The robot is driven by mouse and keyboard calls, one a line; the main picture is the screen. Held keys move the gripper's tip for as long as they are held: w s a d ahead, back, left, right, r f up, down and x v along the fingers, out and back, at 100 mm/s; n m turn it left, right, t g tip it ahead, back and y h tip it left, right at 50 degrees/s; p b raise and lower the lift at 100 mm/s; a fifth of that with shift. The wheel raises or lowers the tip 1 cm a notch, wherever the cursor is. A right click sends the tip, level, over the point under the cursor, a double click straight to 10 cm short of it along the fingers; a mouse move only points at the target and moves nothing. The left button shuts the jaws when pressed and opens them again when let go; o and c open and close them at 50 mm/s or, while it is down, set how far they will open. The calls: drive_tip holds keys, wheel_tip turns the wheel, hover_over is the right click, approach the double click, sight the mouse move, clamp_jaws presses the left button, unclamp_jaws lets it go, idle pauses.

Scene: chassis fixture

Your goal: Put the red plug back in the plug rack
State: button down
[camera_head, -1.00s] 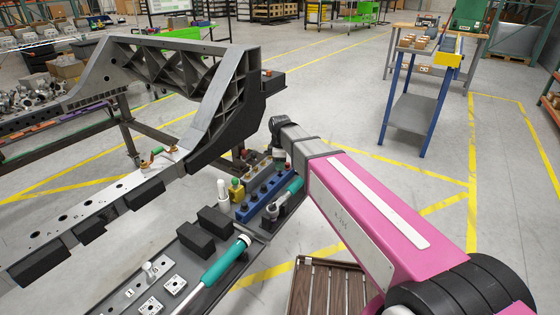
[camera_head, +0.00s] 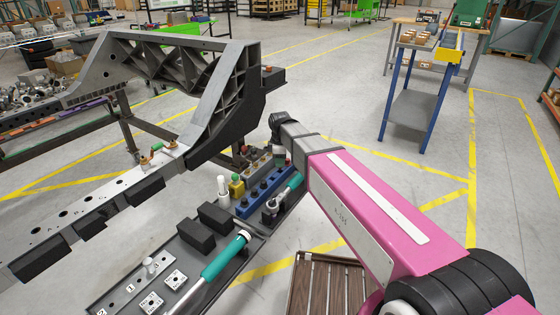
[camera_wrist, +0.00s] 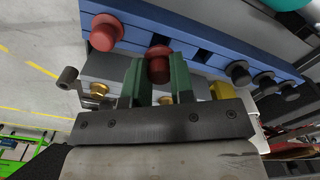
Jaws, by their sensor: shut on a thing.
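A red plug (camera_wrist: 159,66) is between the green fingers of my gripper (camera_wrist: 159,80), which is shut on it. The blue plug rack (camera_wrist: 205,36) runs across the top of the wrist view, right by the fingertips. The held plug overlaps the rack's edge there; I cannot tell whether it is seated. Another red plug (camera_wrist: 104,32) stands at the rack's left end. Several black plugs, one of them nearest (camera_wrist: 238,73), stand along its right part. In the head view the rack (camera_head: 264,197) is below my wrist, and the fingertips are mostly hidden by my arm.
A teal-handled tool (camera_head: 225,258) and black blocks (camera_head: 196,234) lie left of the rack. A yellow piece (camera_head: 236,187) and a white peg (camera_head: 222,188) stand beside it. The large grey chassis frame (camera_head: 225,95) rises behind. Brass fittings (camera_wrist: 98,90) sit close to the fingers.

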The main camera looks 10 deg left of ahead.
drive_tip(key=shift+f, duration=1.25)
idle(0.3)
drive_tip(key=c, duration=0.9)
unclamp_jaws()
drive_tip(key=shift+c, duration=0.5)
drive_tip(key=shift+r, duration=3.5)
